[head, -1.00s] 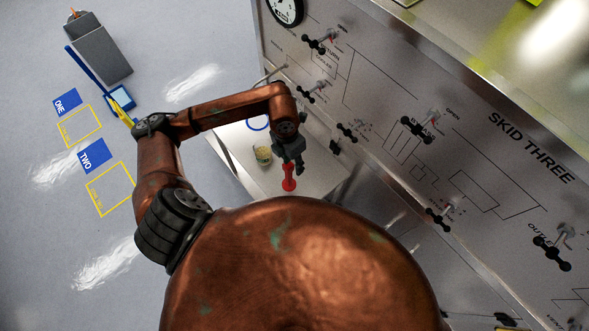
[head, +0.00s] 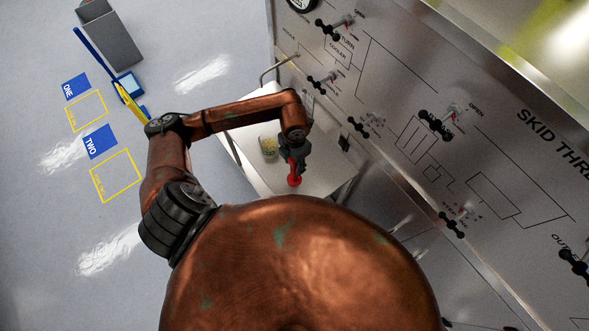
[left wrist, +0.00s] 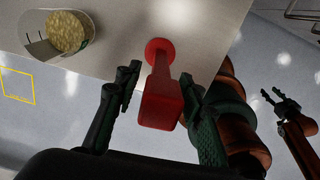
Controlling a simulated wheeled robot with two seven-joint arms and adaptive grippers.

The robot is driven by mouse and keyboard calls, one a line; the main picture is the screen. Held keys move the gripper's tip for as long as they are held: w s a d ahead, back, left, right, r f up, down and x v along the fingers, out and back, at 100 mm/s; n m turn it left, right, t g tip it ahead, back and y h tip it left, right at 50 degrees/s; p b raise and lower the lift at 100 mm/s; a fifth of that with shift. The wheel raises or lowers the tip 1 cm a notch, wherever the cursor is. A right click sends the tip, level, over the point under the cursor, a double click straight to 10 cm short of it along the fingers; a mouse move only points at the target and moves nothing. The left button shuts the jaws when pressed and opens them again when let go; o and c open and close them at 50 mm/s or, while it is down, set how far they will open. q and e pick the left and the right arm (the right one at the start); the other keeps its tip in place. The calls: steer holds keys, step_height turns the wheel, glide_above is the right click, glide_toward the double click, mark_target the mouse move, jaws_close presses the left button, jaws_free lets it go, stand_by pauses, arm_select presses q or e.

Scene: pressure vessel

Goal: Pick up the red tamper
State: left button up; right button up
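The red tamper (left wrist: 160,98) stands at the edge of the white tabletop, its round end on the surface and its wider block end toward the camera in the left wrist view. In the head view the tamper (head: 294,181) shows just below my left gripper (head: 294,162), which hides its upper part. In the left wrist view my left gripper (left wrist: 160,86) has its two dark fingers apart, one on each side of the tamper, with a gap at least on the left. My right gripper (left wrist: 277,97) shows at the right of the left wrist view, fingers apart and empty.
A clear container with yellowish grains (head: 268,147) stands on the white table (head: 250,175), left of the tamper. The skid panel (head: 400,90) with its valve handles rises close on the right.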

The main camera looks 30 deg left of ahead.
arm_select(q)
steer(key=shift+s+f, duration=0.1)
steer(key=shift+f, duration=1.75)
steer(key=shift+c, duration=0.6)
jaws_close()
